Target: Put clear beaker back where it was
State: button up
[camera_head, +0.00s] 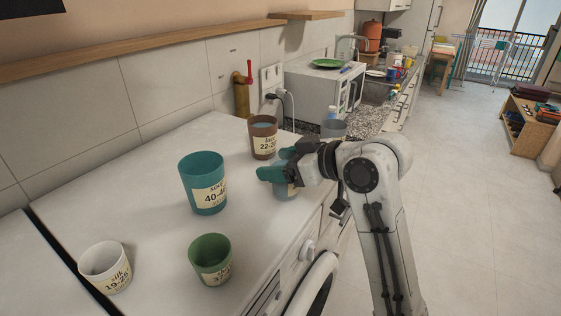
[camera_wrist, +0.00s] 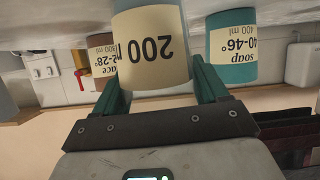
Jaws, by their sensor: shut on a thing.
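The clear beaker (camera_head: 285,189) is a bluish see-through cup, partly hidden by my gripper (camera_head: 275,164) in the head view. The teal fingers are closed on either side of it, over the right part of the white machine top. In the upside-down wrist view, the beaker (camera_wrist: 150,50) fills the space between the fingertips (camera_wrist: 160,78), and its cream label reads 200. I cannot tell whether its base touches the surface.
On the white top (camera_head: 150,180) stand a brown cup (camera_head: 263,132), a large teal cup (camera_head: 203,177), a green cup (camera_head: 210,264) and a white cup (camera_head: 105,268). A greyish cup (camera_head: 334,129) stands behind my arm. The top's middle left is bare.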

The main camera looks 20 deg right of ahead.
jog(key=o, duration=1)
jog(key=shift+o, duration=0.2)
jog(key=b+v, duration=0.2)
jog(key=v, duration=1)
